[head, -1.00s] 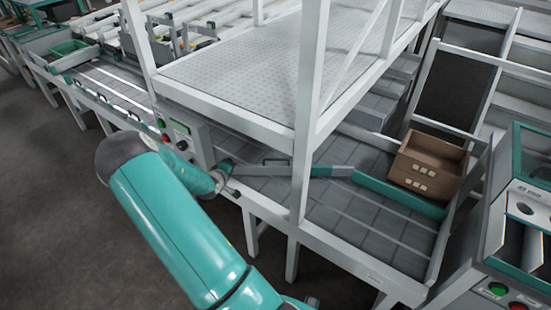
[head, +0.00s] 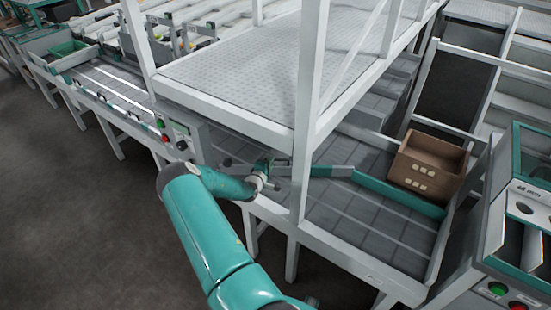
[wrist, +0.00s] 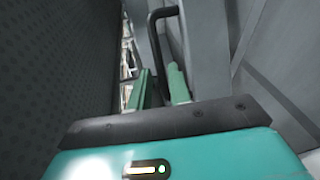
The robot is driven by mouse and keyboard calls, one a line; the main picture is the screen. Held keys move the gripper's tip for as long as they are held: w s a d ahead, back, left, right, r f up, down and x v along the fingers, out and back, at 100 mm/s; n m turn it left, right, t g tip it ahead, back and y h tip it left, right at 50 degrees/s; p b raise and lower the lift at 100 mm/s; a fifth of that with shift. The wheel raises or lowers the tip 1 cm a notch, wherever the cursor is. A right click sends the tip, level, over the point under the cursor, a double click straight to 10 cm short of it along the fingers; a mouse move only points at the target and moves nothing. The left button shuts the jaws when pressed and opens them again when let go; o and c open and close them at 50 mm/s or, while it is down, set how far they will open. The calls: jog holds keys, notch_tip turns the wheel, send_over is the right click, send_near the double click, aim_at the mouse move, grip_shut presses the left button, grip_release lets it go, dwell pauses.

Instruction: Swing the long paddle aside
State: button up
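The long paddle (head: 400,194) lies low across the grey conveyor deck, a bar with a grey near part and a teal far part. A white post hides a bit of it in the head view. My gripper (head: 274,168) is at the paddle's near part, left of the post. In the wrist view a dark bracket-shaped handle (wrist: 165,13) stands just ahead of my gripper (wrist: 161,88). The two green fingers are apart, and one leg of the handle runs down between them in the picture. I cannot tell whether they touch it.
A brown carton (head: 435,158) with pale labels stands behind the paddle's far end. White posts (head: 309,110) and a raised tread-plate platform (head: 235,72) crowd the space above the deck.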

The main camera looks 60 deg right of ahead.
aim_at(287, 167)
jog(key=d, duration=0.3)
jog(key=d+f, duration=0.1)
jog(key=d, duration=0.1)
jog(key=shift+w+d, duration=0.15)
jog(key=shift+d, duration=0.05)
grip_shut()
